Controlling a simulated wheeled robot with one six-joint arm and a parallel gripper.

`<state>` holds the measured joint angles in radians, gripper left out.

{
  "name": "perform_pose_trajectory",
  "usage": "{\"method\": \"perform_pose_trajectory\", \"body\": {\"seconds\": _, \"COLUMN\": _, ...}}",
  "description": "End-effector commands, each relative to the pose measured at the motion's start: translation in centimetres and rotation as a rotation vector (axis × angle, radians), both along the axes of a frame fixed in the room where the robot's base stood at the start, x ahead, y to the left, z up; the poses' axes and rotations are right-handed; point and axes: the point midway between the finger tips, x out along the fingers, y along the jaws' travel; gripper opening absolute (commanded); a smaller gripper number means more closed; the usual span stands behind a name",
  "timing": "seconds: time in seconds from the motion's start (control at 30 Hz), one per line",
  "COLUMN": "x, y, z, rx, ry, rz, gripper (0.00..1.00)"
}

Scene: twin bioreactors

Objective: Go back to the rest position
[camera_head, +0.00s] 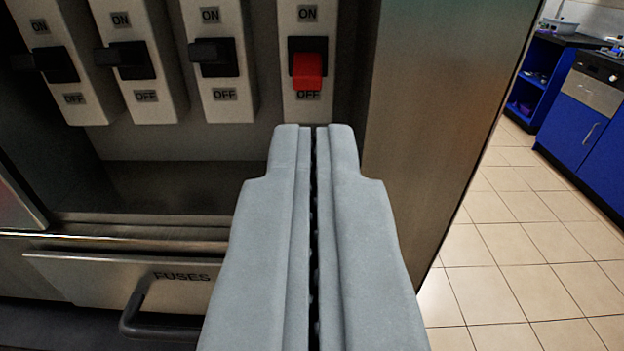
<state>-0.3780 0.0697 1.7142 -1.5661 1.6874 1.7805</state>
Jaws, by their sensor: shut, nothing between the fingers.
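My gripper (314,130) is shut and empty, its two grey fingers side by side in the middle of the view. Its tips lie just below the red switch (307,71) in the picture. I cannot tell whether they touch the panel. The red switch is tilted down toward its OFF label, on a white plate marked ON above and OFF below. Three black switches (214,57) stand in a row to its left, on similar white plates.
Below the switches is a drawer marked FUSES (160,278) with a dark handle (137,317). The steel cabinet side (430,110) ends right of my gripper. Beyond it lies a clear tiled floor (520,250), with blue lab cabinets (590,130) at the far right.

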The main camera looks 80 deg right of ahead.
Motion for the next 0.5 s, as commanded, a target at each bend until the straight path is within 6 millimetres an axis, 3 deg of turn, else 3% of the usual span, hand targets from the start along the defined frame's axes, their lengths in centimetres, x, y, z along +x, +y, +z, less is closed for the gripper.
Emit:
{"method": "perform_pose_trajectory", "body": {"seconds": 0.33, "x": -0.1, "y": -0.2, "z": 0.0, "rx": 0.005, "ry": 0.007, "rz": 0.002, "gripper": 0.0}}
{"method": "perform_pose_trajectory", "body": {"seconds": 0.5, "x": -1.6, "y": -2.1, "z": -0.6, "rx": 0.072, "ry": 0.099, "rz": 0.043, "gripper": 0.0}}
